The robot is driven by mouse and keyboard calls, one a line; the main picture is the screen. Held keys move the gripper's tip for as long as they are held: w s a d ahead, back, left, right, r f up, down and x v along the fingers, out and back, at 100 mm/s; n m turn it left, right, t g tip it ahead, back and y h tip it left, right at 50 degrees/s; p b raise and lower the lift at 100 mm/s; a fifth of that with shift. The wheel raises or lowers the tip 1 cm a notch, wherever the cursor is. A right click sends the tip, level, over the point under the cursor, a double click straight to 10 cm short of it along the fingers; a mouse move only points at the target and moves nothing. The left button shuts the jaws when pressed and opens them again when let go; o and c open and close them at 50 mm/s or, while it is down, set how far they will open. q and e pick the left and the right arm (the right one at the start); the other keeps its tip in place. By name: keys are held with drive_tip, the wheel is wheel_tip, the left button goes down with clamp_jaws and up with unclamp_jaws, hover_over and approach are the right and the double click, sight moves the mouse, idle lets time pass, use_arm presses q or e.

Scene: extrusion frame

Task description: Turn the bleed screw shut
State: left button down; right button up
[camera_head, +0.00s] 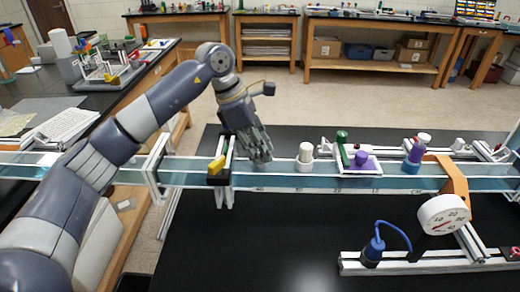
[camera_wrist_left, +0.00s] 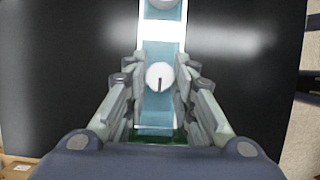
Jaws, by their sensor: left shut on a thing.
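A round white knob with a dark line on its face, which I take for the bleed screw, shows in the left wrist view (camera_wrist_left: 159,76). It sits on the blue-tinted channel (camera_wrist_left: 157,122), and its dark line points toward the bottom of that view. My left gripper (camera_head: 262,160) reaches down to the channel in the head view and hides the knob there. In the left wrist view, my left gripper's fingers (camera_wrist_left: 160,88) stand on both sides of the knob, shut on it. My right gripper is not in view.
A white cylinder (camera_head: 305,155) stands just right of my left gripper. A yellow lever (camera_head: 217,164) is close on its left. Further right are a green post (camera_head: 341,143), a purple knob (camera_head: 361,158) and a round gauge (camera_head: 443,214).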

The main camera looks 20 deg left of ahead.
use_arm(q)
drive_tip(key=shift+r, duration=0.1)
idle(0.3)
drive_tip(key=c, duration=1.3)
unclamp_jaws()
drive_tip(key=shift+c, duration=0.2)
drive_tip(key=v, duration=1.2)
